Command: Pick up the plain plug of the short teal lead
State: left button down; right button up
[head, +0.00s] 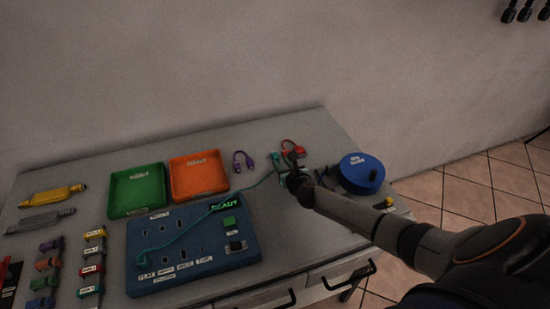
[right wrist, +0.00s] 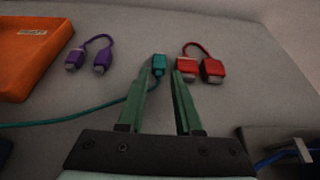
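The teal lead (head: 205,222) runs from the lower left of the blue socket board (head: 192,283) up to the right. Its teal plug (right wrist: 159,64) lies on the table, just beyond the fingertips of my right gripper (right wrist: 166,76), nearer the left finger. The right gripper is open, with a narrow gap and nothing between its fingers. In the head view the right gripper (head: 287,168) is low over the table near the plug (head: 275,158). The lead's other end (head: 141,260) is at the board; I cannot tell whether it is seated. My left gripper is out of view.
A red lead (right wrist: 198,60) lies close right of the plug, a purple lead (right wrist: 90,55) to its left. Orange (head: 199,178) and green (head: 137,190) trays stand further left. A blue round reel (head: 358,172) stands right of my right gripper.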

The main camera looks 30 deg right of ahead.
aim_at(276, 157)
jog(key=shift+b+x, duration=0.7)
jog(key=shift+x, duration=1.4)
jog(key=shift+r, duration=0.15)
grip_shut()
